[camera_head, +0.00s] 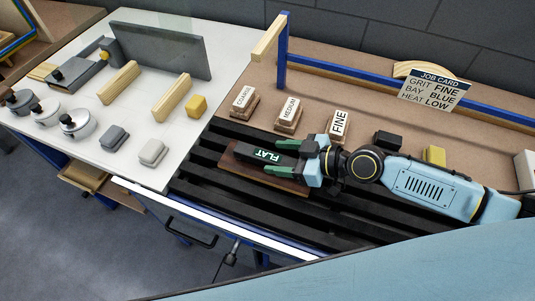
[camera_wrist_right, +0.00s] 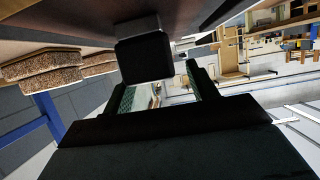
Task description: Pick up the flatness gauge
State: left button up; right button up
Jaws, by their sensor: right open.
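The flatness gauge (camera_head: 259,154), a dark block marked FLAT, lies on a brown wooden board (camera_head: 240,178) on the black slatted bed. My right gripper (camera_head: 272,157) is open, its green fingertips pointing left in the head view, one on the far side of the gauge's label and one on the near side. In the right wrist view the dark block (camera_wrist_right: 145,57) shows just ahead of the open fingers (camera_wrist_right: 160,90), against the brown board. Whether the fingers touch it cannot be told. My left gripper is not in view.
Blocks marked COARSE (camera_head: 242,100), MEDIUM (camera_head: 289,112) and FINE (camera_head: 338,124) stand behind the bed. A white table (camera_head: 150,100) with several blocks and round pots is at the left.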

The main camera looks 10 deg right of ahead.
aim_at(244, 151)
jog(key=shift+x, duration=1.1)
grip_shut()
